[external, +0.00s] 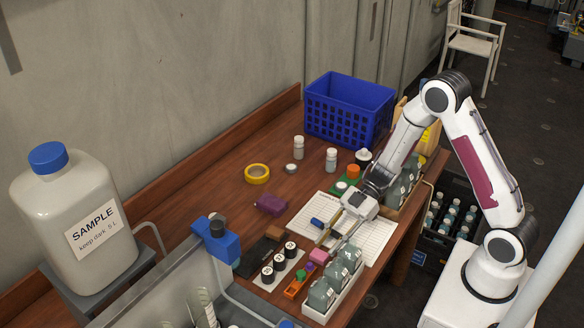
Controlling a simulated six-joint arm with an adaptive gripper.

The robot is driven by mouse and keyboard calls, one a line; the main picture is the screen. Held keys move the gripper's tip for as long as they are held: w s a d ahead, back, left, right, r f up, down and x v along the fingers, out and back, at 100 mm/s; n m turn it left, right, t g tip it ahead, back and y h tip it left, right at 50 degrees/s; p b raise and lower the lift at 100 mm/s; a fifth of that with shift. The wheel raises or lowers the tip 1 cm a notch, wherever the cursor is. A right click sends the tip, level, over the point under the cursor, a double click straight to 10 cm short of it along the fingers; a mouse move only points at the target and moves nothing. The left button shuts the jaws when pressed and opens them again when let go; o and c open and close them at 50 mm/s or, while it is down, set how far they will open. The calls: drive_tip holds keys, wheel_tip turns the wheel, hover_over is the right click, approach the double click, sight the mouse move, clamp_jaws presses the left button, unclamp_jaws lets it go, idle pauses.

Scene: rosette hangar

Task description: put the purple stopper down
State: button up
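My gripper (328,243) reaches down and left over the white gridded sheet (372,240) on the wooden table. Its fingertips are close to a small pink block-like piece (318,256). A small purple piece (309,267) shows just below and left of the pink one, beside orange and green pieces (297,285). It may be the purple stopper, but it is too small to be sure. I cannot tell whether the fingers touch or hold anything. A blue cylinder (318,223) lies on the sheet left of my gripper.
A white tray of grey-green bottles (318,314) stands close at the front, with black-bodied, white-topped vials (279,262) to its left. Open wood lies around the tape.

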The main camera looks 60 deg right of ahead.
sight(310, 264)
drive_tip(key=shift+x, duration=0.8)
drive_tip(key=shift+a+f, duration=0.1)
drive_tip(key=shift+a, duration=0.05)
drive_tip(key=shift+w+x, duration=0.15)
drive_tip(key=shift+x, duration=1.05)
drive_tip(key=shift+w+x, duration=0.1)
drive_tip(key=shift+x, duration=1.15)
drive_tip(key=c, duration=0.5)
drive_tip(key=shift+r, duration=4.95)
